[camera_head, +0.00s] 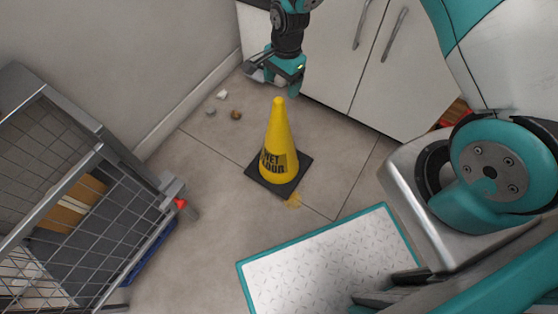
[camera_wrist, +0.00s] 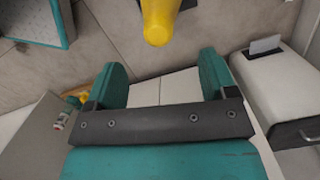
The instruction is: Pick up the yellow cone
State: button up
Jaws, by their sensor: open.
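The yellow cone (camera_head: 279,135) stands upright on its dark square base on the floor, with dark "WET FLOOR" lettering on its lower side. My gripper (camera_head: 277,83) is above and just behind the cone's tip in the head view, apart from it. In the wrist view my gripper (camera_wrist: 159,72) is open and empty, its two teal fingers spread wide. The cone's rounded yellow tip (camera_wrist: 158,32) shows there at the top centre, beyond the gap between the fingers.
A wire cage cart (camera_head: 75,190) with a cardboard box (camera_head: 70,207) inside stands at the left. White cabinets (camera_head: 345,50) with metal handles stand behind my gripper. Small bits of debris (camera_head: 236,115) lie near the wall. The floor around the cone is otherwise mostly clear.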

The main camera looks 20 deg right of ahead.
aim_at(278, 108)
jog(key=f+b, duration=0.1)
jog(key=f, duration=0.2)
jog(key=a+f+b, duration=0.1)
jog(key=f, duration=0.2)
jog(key=f+b, duration=0.1)
jog(key=f, duration=0.3)
jog(key=shift+s+a, duration=0.15)
jog(key=shift+s, duration=0.2)
jog(key=shift+r, duration=0.1)
jog(key=shift+r, duration=0.1)
grip_shut()
